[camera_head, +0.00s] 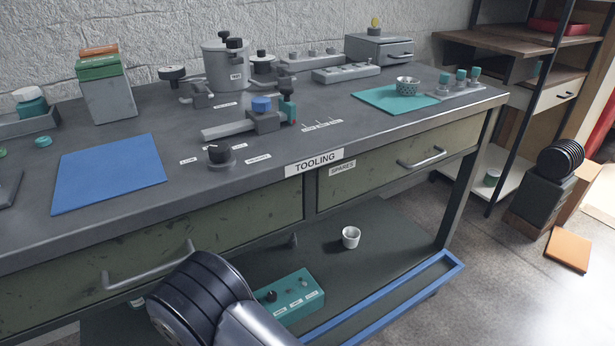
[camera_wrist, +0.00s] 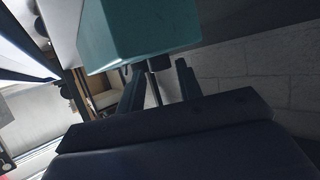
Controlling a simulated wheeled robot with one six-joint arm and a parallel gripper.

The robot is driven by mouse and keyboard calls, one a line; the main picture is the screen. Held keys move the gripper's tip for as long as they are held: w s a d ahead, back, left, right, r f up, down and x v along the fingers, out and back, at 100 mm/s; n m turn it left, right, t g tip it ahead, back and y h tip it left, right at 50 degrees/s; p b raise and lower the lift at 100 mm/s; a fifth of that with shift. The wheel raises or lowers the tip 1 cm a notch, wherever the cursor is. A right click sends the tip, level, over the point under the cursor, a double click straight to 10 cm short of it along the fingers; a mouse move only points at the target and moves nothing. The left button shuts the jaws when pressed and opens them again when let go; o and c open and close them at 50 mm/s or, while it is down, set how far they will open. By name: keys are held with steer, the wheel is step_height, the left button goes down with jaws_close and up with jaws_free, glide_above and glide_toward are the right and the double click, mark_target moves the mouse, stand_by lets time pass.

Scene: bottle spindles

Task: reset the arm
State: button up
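My gripper (camera_wrist: 158,74) shows in the wrist view with its two dark fingers apart and nothing clearly held between them. A large teal block (camera_wrist: 138,32) fills the upper middle of that view, just beyond the fingertips; I cannot tell whether they touch it. In the head view my arm enters at the bottom, in front of the workbench (camera_head: 230,200), and its gripper end is not visible there. A teal box (camera_head: 300,293) with a dark knob and labels sits on the lower shelf right beside my arm, partly hidden by it.
The bench top holds a blue mat (camera_head: 108,172), a teal mat (camera_head: 378,97), a grey pot (camera_head: 226,66) and several fixtures. A drawer handle (camera_head: 150,270) sticks out near my arm. A white cup (camera_head: 350,237) stands on the lower shelf. Floor at right is partly clear.

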steer(key=shift+b+x, duration=0.3)
steer(key=shift+x, duration=0.65)
steer(key=shift+s+d+n+y+b, duration=0.1)
steer(key=shift+s+n+y+b, duration=0.1)
steer(key=shift+n+y+b, duration=0.35)
steer(key=shift+d+n+y+b, duration=0.2)
steer(key=shift+n+y+b, duration=0.45)
steer(key=shift+n+y, duration=0.45)
steer(key=shift+d+n+y+b, duration=0.2)
steer(key=shift+n+y+b, duration=0.55)
steer(key=shift+y, duration=0.5)
steer(key=shift+w+d+r+n+g+y, duration=0.1)
steer(key=shift+n+g+y, duration=0.1)
steer(key=shift+n+y, duration=0.45)
steer(key=shift+d+n+g+y, duration=0.15)
steer(key=shift+n+g+y, duration=0.05)
steer(key=shift+n+y, duration=0.45)
steer(key=shift+w+d+n+g+y, duration=0.1)
steer(key=shift+n+g+y, duration=0.1)
steer(key=shift+n+y, duration=0.45)
steer(key=shift+w+d+n+g+y, duration=0.1)
steer(key=shift+d+n+g+y, duration=0.05)
steer(key=shift+n+g+y, duration=0.75)
steer(key=shift+w+d+n+g+y, duration=0.15)
steer(key=shift+n+g+y, duration=0.45)
steer(key=shift+n+y, duration=0.4)
steer(key=p+v, duration=0.2)
steer(key=v, duration=0.6)
steer(key=shift+s+d+r, duration=0.1)
steer(key=shift+s+d, duration=0.05)
